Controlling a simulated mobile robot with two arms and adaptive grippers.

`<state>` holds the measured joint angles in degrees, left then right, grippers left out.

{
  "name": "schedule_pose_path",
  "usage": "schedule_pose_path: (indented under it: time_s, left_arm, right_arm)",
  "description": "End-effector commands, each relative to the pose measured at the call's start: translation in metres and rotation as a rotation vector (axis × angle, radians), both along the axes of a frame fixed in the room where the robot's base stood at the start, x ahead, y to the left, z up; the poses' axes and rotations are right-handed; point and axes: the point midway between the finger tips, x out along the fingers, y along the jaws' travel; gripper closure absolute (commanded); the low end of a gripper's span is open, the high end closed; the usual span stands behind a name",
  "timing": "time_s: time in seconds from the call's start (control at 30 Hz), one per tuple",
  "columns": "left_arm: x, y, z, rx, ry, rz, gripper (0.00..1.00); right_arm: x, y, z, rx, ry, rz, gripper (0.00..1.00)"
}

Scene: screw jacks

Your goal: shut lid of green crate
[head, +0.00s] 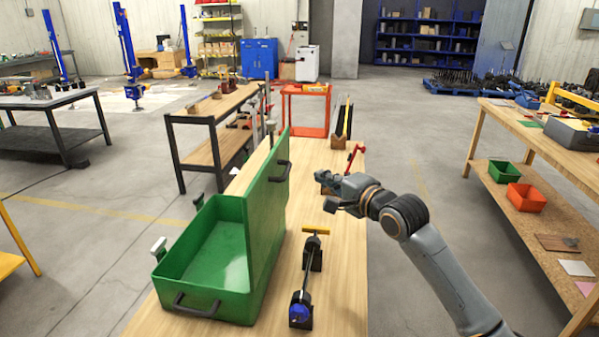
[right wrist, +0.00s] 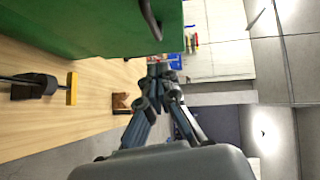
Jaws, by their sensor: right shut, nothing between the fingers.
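The green crate (head: 208,250) stands on the wooden workbench, its inside visible and empty. Its green lid (head: 262,215) stands upright along the crate's right side, so the crate is open. The lid has a dark handle (head: 280,172) near its far upper edge. In the right wrist view the lid (right wrist: 90,28) fills the upper left, with its handle (right wrist: 151,20) at the top. My right gripper (head: 329,190) is to the right of the lid, above the bench. Its fingertips (right wrist: 158,70) are together, empty, and apart from the lid. My left gripper is out of view.
A black screw jack (head: 309,262) with a yellow bar and blue end lies on the bench right of the crate. Bare bench top (head: 342,285) lies at the front right.

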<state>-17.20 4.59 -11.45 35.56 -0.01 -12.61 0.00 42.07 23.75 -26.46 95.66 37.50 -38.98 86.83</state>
Motion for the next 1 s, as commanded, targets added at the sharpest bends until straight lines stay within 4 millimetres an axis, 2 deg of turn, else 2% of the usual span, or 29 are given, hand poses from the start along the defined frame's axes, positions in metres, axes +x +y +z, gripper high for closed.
schedule_pose_path:
  time_s: [0.2,0.33,0.5,1.0]
  left_arm:
    - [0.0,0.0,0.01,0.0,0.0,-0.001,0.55]
    - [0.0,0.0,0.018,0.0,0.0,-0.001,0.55]
    - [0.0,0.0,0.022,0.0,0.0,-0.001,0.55]
    - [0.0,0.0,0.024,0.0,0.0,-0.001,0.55]
  right_arm:
    - [0.031,0.018,-0.002,-0.003,0.001,0.0,1.0]
    - [0.036,0.039,-0.006,-0.002,0.002,0.003,1.0]
    - [0.04,0.052,-0.01,-0.002,0.0,0.0,1.0]
    - [0.041,0.056,-0.01,-0.007,0.0,-0.001,1.0]
